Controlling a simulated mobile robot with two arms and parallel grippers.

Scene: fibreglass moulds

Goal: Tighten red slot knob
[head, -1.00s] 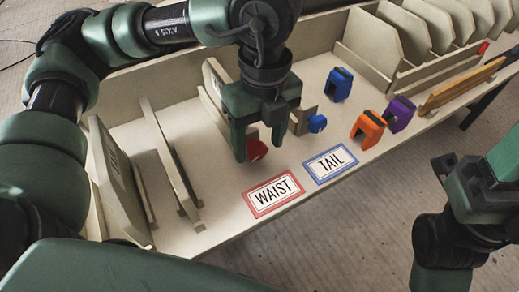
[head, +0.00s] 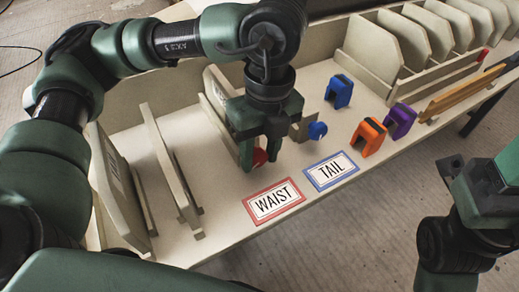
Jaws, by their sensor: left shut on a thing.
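The red slot knob (head: 259,157) sits on the front of a slot fixture, above the red-framed WAIST label (head: 273,202). My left gripper (head: 260,160) reaches down over it, and its fingers are shut on the red knob, hiding much of it. The blue knob (head: 317,130) is just to the right of the fingers, on its own fixture above the blue-framed TAIL label (head: 331,171). My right gripper (head: 455,170) is at the right edge, off the bench and far from the knobs; I cannot tell its finger opening.
A blue clamp (head: 339,91), an orange clamp (head: 368,137) and a purple clamp (head: 400,121) stand on the bench right of the knobs. Upright panels (head: 170,165) stand at left. Several pale moulds (head: 400,40) fill a rack at back right. A wooden strip (head: 462,93) lies near the right edge.

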